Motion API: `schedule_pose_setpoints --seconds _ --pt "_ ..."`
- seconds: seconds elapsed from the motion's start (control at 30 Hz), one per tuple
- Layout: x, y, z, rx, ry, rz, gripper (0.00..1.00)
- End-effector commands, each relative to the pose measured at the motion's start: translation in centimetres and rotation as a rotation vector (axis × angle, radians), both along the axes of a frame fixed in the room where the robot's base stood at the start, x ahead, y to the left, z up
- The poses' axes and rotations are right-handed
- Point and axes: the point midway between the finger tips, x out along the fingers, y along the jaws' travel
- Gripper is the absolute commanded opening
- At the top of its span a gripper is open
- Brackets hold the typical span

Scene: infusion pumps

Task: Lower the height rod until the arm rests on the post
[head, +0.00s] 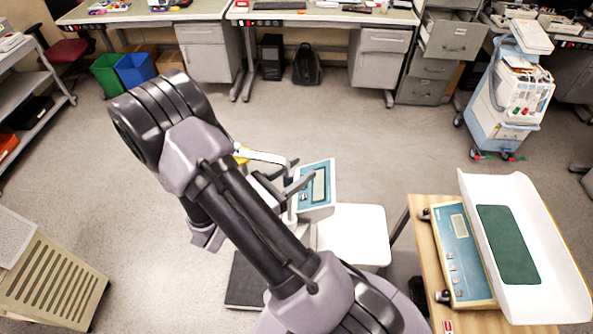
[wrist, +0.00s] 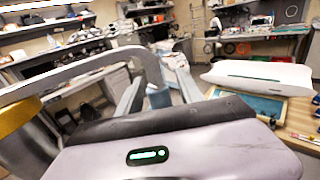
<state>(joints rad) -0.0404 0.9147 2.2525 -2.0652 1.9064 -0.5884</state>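In the head view, a pale bar with a yellow end (head: 262,155) shows just right of my arm, above a scale with a blue display panel (head: 316,188). It may be the height rod's arm; the post and where the bar meets it are mostly hidden by my arm. In the wrist view, a curved grey bar (wrist: 85,68) crosses the upper left, with a yellow band (wrist: 18,116) on a dark cylinder at its left. My gripper's body (wrist: 175,152) fills the bottom.
A white baby scale tray (head: 540,275) stands on a wooden table (head: 465,318) at the right. A white surface (head: 352,240) and a dark platform (head: 243,282) are beside the display.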

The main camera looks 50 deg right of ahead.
Motion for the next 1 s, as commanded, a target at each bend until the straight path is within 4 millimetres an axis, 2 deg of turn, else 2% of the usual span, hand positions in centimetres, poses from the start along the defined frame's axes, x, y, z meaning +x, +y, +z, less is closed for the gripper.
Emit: schedule_pose_setpoints --seconds 0.17,0.27,0.37,0.7,0.83,1.0 --pt "0.0 0.1 0.0 0.000 0.000 0.000 0.44" --pt "0.2 1.2 0.0 0.000 -0.001 0.004 0.44" --pt "0.5 3.6 0.0 0.000 -0.001 0.007 0.44" --pt "1.2 13.7 0.0 0.001 -0.002 0.006 0.44" --pt "1.3 16.2 0.0 0.000 -0.002 0.003 0.44" --pt "1.4 17.4 0.0 0.000 0.000 0.001 0.44"
